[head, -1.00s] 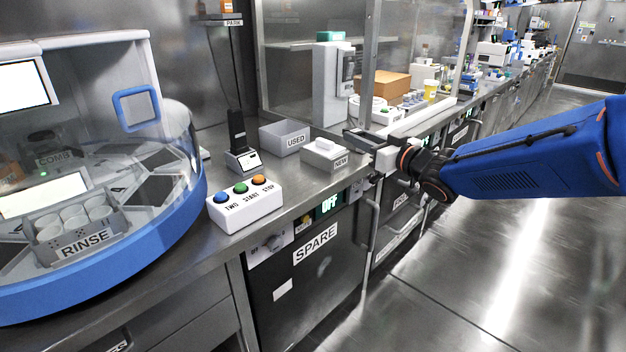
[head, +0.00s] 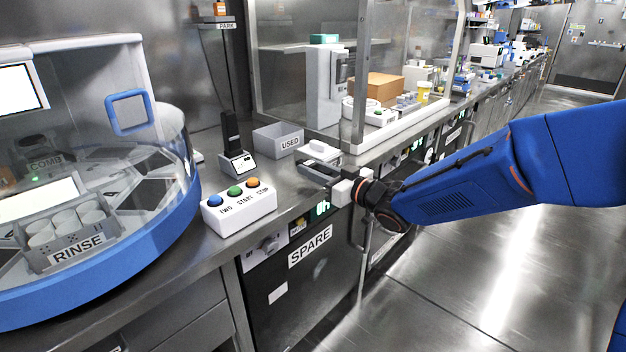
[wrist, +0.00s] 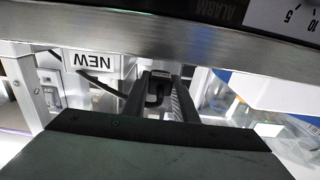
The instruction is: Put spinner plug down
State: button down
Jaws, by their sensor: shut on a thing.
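My gripper (head: 318,170) is over the bench edge, just in front of the white box labelled NEW (head: 318,150), whose label it hides in the head view. In the wrist view my gripper (wrist: 161,84) is shut on a small dark piece with a curved dark cord (wrist: 154,97), which I take to be the spinner plug. The plug is too small to make out in the head view. The NEW label (wrist: 92,60) appears upside down in the wrist view, left of the fingers.
A grey USED bin (head: 279,138) stands behind the gripper. A white button box (head: 239,206) and a small black-and-white device (head: 237,160) are to the left. The domed spinner machine (head: 100,240) fills the left. The SPARE cabinet (head: 309,250) is below the bench.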

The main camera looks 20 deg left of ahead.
aim_at(313, 184)
jog(key=shift+f, duration=1.55)
jog(key=shift+f, duration=0.4)
jog(key=shift+d+f, duration=0.1)
jog(key=shift+f, duration=0.3)
jog(key=c, duration=1.4)
grip_release()
jog(key=shift+s+f, duration=0.1)
jog(key=shift+c, duration=0.2)
jog(key=shift+r, duration=0.2)
jog(key=r+v, duration=0.1)
jog(key=v, duration=1.1)
jog(key=shift+r, duration=0.15)
